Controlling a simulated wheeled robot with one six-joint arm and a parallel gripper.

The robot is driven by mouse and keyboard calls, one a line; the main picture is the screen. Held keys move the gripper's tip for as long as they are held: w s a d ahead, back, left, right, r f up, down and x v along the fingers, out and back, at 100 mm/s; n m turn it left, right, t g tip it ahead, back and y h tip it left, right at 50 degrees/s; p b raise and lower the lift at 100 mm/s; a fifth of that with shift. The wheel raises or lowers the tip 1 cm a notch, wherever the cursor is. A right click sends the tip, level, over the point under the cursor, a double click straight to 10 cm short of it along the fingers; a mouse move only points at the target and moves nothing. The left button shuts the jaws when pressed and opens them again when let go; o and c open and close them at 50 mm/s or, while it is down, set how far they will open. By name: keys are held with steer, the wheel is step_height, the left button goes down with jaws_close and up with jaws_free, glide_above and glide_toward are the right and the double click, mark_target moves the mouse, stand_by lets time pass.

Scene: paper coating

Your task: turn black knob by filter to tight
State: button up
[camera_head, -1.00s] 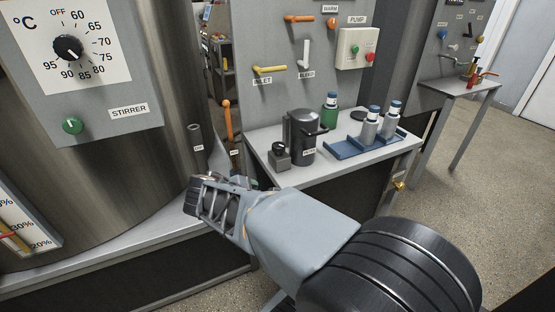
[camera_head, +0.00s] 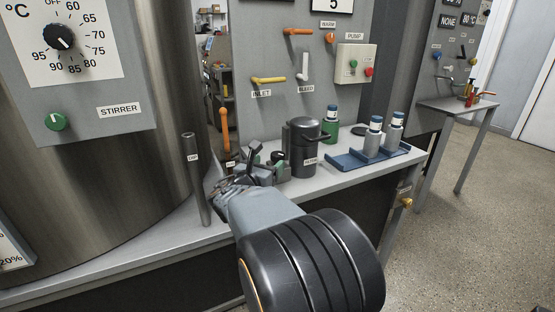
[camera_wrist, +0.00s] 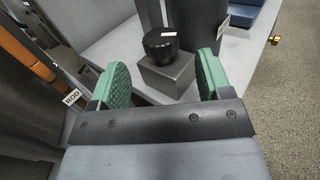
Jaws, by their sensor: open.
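The black knob (camera_wrist: 160,42) sits on top of a small grey block (camera_wrist: 167,74) in the wrist view. In the head view the knob (camera_head: 278,157) is partly hidden by my gripper, beside the black filter canister (camera_head: 303,150). The canister's lower part (camera_wrist: 196,22) shows in the wrist view, right behind the block. My gripper (camera_wrist: 162,70) is open, its two green pads on either side of the block and knob in that picture, with visible gaps. In the head view my gripper (camera_head: 266,165) is just left of the canister.
A blue tray (camera_head: 345,163) with two grey bottles and a green bottle (camera_head: 329,125) stand right of the canister. An upright dark rod (camera_head: 195,175) stands left of my gripper. An orange rod (camera_head: 225,130) is behind it.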

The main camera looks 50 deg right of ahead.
mark_target(274, 158)
steer(key=b+x, duration=0.1)
steer(key=x, duration=0.5)
steer(key=shift+d+f, duration=0.1)
steer(key=shift+d, duration=0.25)
steer(key=shift+c, duration=0.2)
steer(key=c, duration=0.9)
